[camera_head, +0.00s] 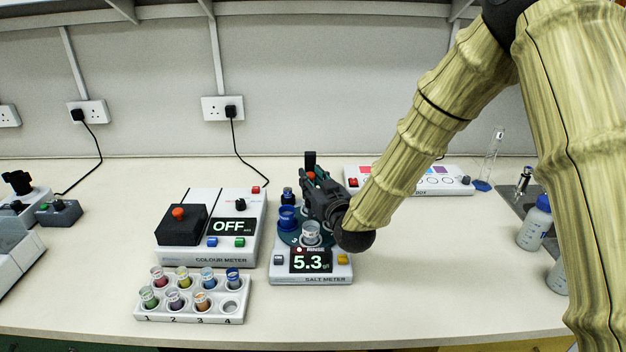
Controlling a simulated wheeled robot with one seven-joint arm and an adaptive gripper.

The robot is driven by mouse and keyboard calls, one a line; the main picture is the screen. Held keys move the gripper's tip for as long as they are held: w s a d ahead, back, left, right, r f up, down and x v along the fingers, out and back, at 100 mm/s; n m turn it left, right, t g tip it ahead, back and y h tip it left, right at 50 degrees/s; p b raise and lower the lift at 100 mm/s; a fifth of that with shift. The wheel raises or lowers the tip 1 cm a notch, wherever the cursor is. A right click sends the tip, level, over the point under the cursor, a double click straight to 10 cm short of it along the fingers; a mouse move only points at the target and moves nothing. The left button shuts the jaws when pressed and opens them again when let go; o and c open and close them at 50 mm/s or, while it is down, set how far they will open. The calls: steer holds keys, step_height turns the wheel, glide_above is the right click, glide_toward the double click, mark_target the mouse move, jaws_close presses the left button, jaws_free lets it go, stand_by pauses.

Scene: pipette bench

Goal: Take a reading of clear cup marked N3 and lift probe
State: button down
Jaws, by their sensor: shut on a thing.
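The salt meter (312,271) stands at the middle of the bench, and its display reads 5.3. A clear cup (311,233) sits at the front of the meter's dark round platform, with no readable marking at this size. A blue cup (287,217) is to its left on the platform. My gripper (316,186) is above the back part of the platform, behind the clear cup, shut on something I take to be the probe. The probe is mostly hidden by my gripper, so I cannot tell whether its tip is in a cup.
The colour meter (212,256), reading OFF, stands left of the salt meter. A white rack (190,318) of several coloured cups is in front of it. A palette strip (455,182), a glass cylinder (493,155) and wash bottles (535,225) are at right.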

steer(key=shift+w+d+r+p, duration=0.15)
steer(key=shift+r+p, duration=0.1)
steer(key=shift+r, duration=1.2)
steer(key=shift+d+r+p, duration=0.1)
steer(key=shift+r+p, duration=0.1)
steer(key=shift+r, duration=1.2)
steer(key=c, duration=1.3)
jaws_free()
steer(key=shift+d+r, duration=0.1)
steer(key=shift+a, duration=0.2)
steer(key=v, duration=1.2)
steer(key=shift+d, duration=0.1)
